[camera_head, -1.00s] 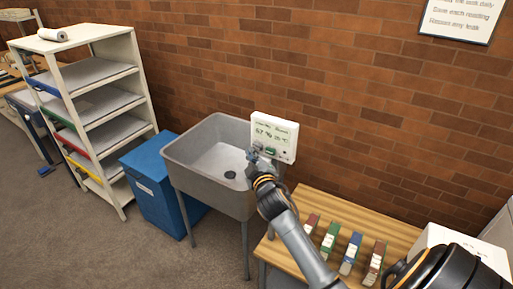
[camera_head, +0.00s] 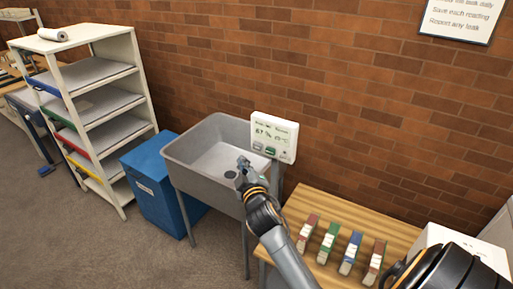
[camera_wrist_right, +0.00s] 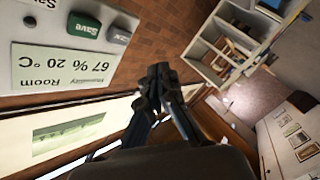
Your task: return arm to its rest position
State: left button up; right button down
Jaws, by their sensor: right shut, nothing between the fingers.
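In the right wrist view the shut fingers (camera_wrist_right: 160,74) point up the picture. The white meter (camera_head: 274,136) has a display reading 67 % and 20 °C and buttons below it. It also shows close at the left of the right wrist view (camera_wrist_right: 62,92), upside down, with a green Save button. My left gripper is not in view.
The grey sink (camera_head: 182,158) stands by the brick wall. A wooden table (camera_head: 322,204) at right holds several coloured archival boxes (camera_head: 351,252) and a white box (camera_head: 432,236). A blue bin (camera_head: 150,172) and a white shelf (camera_head: 128,92) stand at left.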

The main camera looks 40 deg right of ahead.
dwell(0.4)
jog(key=s+a+f+g+y+b, duration=0.1)
jog(key=a+f+g+y, duration=0.1)
jog(key=f, duration=0.9)
jog(key=s+a+f+g+y+b, duration=0.1)
jog(key=s+a+f, duration=0.15)
jog(key=f, duration=0.85)
jog(key=s+a+f+g+y+b, duration=0.1)
jog(key=s+a+f+g, duration=0.1)
jog(key=s+f, duration=0.35)
jog(key=s+a+f+g, duration=0.1)
jog(key=s+f, duration=0.1)
jog(key=f, duration=0.7)
jog(key=s+a+f+g+y+b, duration=0.1)
jog(key=s+a+f+g, duration=0.1)
jog(key=s+f, duration=0.35)
jog(key=s+a+f+m+g, duration=0.1)
jog(key=s+f+g, duration=0.1)
jog(key=s+f, duration=0.5)
jog(key=s+a+f+m+g+y+b, duration=0.1)
jog(key=s+f, duration=0.6)
jog(key=s, duration=0.9)
jog(key=s+a+f+m+g+b, duration=0.1)
jog(key=s+f+g, duration=0.3)
jog(key=s+f, duration=0.4)
jog(key=s, duration=0.3)
jog(key=shift+s, duration=0.35)
jog(key=shift+s, duration=0.1)
